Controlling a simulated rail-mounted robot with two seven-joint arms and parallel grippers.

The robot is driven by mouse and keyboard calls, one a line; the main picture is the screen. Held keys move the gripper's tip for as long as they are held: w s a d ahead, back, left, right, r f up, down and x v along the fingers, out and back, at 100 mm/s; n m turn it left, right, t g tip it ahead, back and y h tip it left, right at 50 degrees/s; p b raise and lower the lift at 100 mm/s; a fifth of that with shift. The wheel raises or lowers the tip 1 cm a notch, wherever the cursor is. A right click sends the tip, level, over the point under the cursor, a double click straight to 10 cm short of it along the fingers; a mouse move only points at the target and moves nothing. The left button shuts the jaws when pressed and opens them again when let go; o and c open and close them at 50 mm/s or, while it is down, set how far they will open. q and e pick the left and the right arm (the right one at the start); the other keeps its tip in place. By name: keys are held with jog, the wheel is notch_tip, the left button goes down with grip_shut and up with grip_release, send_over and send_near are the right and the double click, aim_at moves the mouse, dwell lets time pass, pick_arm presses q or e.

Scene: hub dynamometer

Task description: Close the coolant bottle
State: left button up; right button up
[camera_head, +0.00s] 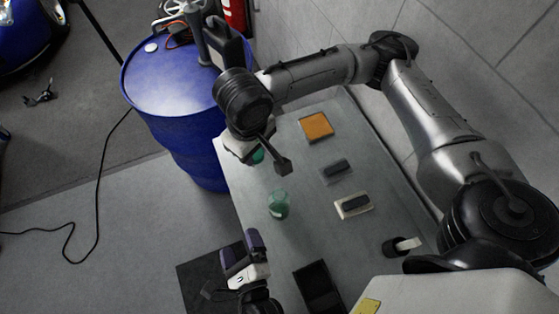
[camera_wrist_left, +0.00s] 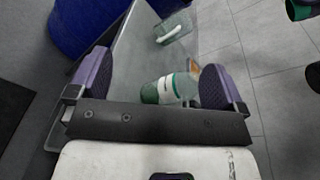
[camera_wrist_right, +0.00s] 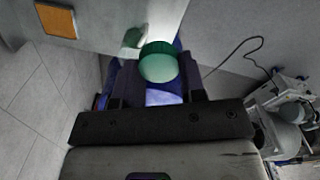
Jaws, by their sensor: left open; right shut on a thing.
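The green coolant bottle (camera_head: 278,205) stands upright on the grey bench. In the left wrist view the bottle (camera_wrist_left: 165,88) shows a pale label and lies between the open purple fingers in the picture, apart from them. My left gripper (camera_head: 240,251) is open and empty, near the bench's left edge, below the bottle in the head view. My right gripper (camera_head: 254,158) is shut on a round green cap (camera_wrist_right: 158,63), above and left of the bottle in the head view. The arm partly hides this cap in the head view.
The bench (camera_head: 305,235) holds an orange pad (camera_head: 316,127), dark blocks on light pads (camera_head: 353,205) and a black tray (camera_head: 318,286). A blue drum (camera_head: 170,85) stands beyond the bench's left edge. The bench around the bottle is clear.

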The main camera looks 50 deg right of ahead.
aim_at(279, 213)
pick_arm(q)
jog(key=s+d+f+m+g+h+b, duration=0.2)
jog(key=s+d+f+m+h+b, duration=0.3)
jog(key=m, duration=0.7)
jog(key=shift+s+d+f+g+h, duration=0.3)
jog(key=shift+s+d+f+h, duration=0.3)
jog(key=shift+d+f, duration=0.45)
pick_arm(e)
notch_tip(279, 213, down, 7)
jog(key=shift+r, duration=0.15)
pick_arm(q)
jog(key=shift+d+r, duration=0.2)
jog(key=shift+x, duration=3.4)
jog(key=shift+b+x, duration=0.45)
jog(key=shift+x, duration=2.1)
pick_arm(e)
jog(key=shift+f, duration=0.5)
pick_arm(q)
jog(key=c, duration=1)
